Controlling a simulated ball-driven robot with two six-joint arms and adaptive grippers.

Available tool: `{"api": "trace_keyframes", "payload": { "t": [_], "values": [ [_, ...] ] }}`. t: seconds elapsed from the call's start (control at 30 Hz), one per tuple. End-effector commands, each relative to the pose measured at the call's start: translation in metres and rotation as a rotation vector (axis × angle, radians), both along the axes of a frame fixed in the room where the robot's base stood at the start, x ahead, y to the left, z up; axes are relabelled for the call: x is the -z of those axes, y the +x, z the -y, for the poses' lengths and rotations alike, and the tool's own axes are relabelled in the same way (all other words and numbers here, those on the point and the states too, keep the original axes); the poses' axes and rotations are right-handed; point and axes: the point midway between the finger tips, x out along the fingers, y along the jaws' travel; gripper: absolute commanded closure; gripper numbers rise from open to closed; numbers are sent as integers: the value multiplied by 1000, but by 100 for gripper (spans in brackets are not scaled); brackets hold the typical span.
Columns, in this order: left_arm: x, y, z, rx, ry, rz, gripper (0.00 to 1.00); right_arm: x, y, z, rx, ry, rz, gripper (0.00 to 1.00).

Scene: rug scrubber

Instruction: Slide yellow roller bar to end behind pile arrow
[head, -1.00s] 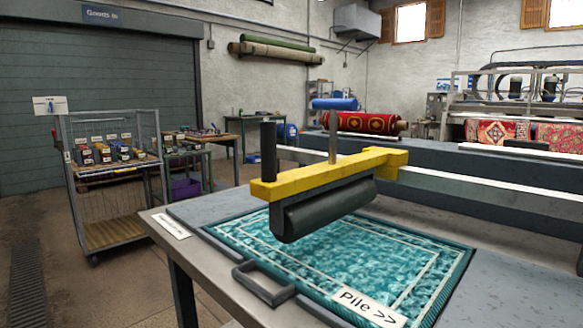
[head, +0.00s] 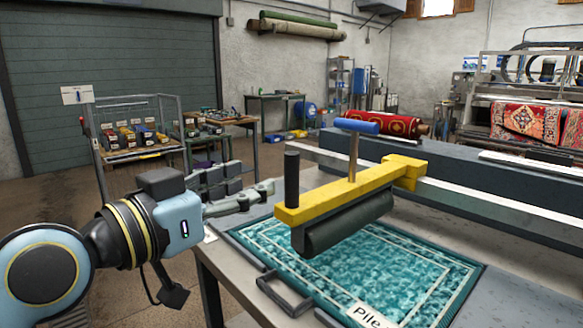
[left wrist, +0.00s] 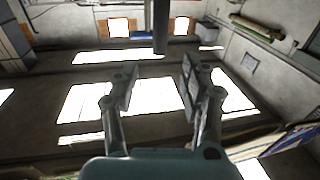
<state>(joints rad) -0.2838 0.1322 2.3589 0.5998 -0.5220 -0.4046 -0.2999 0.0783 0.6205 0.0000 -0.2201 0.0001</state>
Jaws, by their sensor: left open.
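The yellow roller bar (head: 330,196) spans above the teal rug (head: 350,262), with a dark roller (head: 345,222) under it. A black upright handle (head: 292,180) stands at its near left end, and a post with a blue grip (head: 357,126) rises from its middle. My right gripper is not in view.
A pale rail (head: 470,202) runs behind the table at the bar's far end. A grey frame handle (head: 283,296) sticks out at the rug's near left. A wheeled cart (head: 135,145) stands at the left. The grey table is bare right of the rug.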

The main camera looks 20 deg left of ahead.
Motion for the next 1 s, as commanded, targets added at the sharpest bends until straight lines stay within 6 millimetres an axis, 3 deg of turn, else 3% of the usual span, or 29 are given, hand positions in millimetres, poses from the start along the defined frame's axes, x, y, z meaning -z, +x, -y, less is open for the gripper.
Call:
{"api": "trace_keyframes", "payload": {
  "t": [0.53, 0.7, 0.97, 1.0],
  "values": [
    [-1, 88, 30, 0, -3, 1, 54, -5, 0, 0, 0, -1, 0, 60],
    [0, 99, 34, 0, -1, 1, 54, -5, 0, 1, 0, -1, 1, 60],
    [0, 100, 34, 0, -1, 0, 54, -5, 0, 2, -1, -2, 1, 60],
    [0, 100, 34, 0, -1, 0, 58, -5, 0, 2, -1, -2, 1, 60]
  ]
}}
